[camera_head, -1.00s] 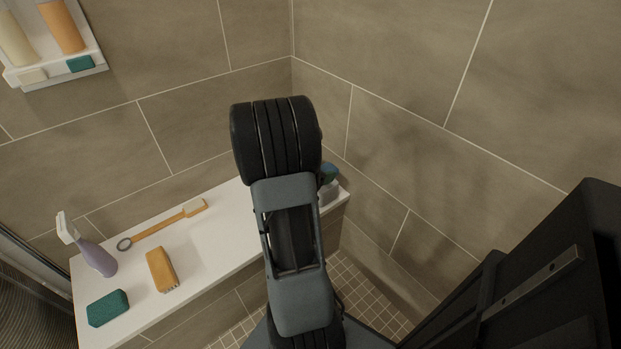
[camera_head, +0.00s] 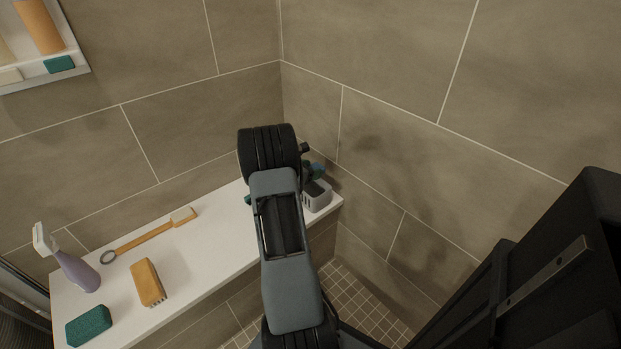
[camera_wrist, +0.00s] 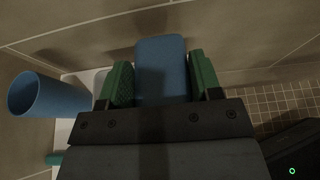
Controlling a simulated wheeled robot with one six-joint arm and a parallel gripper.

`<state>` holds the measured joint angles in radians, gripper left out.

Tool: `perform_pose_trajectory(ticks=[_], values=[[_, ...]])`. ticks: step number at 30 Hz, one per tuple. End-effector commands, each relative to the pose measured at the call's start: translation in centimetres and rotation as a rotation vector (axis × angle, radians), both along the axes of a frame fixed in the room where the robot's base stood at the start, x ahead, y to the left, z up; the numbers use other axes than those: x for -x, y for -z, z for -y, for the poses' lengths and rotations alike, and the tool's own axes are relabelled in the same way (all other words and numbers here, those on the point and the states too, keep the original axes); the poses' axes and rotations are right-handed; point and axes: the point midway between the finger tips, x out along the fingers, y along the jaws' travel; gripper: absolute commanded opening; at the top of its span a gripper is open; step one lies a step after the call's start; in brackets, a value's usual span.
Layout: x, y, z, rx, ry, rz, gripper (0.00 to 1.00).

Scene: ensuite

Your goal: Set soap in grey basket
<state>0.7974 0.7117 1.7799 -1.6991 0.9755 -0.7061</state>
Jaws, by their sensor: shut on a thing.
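The blue soap (camera_wrist: 161,70) is a rounded block between the green fingers of my gripper (camera_wrist: 160,88) in the wrist view. My gripper is shut on it. In the head view my arm hides most of the gripper, and a small blue patch shows just above the basket; I cannot tell for sure that it is the soap. The grey basket (camera_head: 317,196) stands at the right end of the white bench, close to the wall corner, partly hidden by my arm. I cannot make out the basket clearly in the wrist view.
The white bench (camera_head: 215,248) also bears a long-handled brush (camera_head: 150,236), an orange brush (camera_head: 147,282), a green block (camera_head: 89,326) and a purple spray bottle (camera_head: 77,272). A blue cup (camera_wrist: 45,95) is left of my gripper. Tiled walls close in behind and right.

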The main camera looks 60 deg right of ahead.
Motion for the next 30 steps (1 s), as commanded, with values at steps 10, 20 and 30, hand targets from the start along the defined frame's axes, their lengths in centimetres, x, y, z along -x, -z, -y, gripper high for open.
perform_pose_trajectory(ticks=[10, 20, 30], values=[[-0.2, 3.5, 0.3, 0.001, 0.0, 0.0, 0.32], [-0.2, 3.9, 0.3, 0.0, 0.0, -0.001, 0.32], [-0.2, 4.5, 0.2, 0.0, 0.0, -0.001, 0.67]])
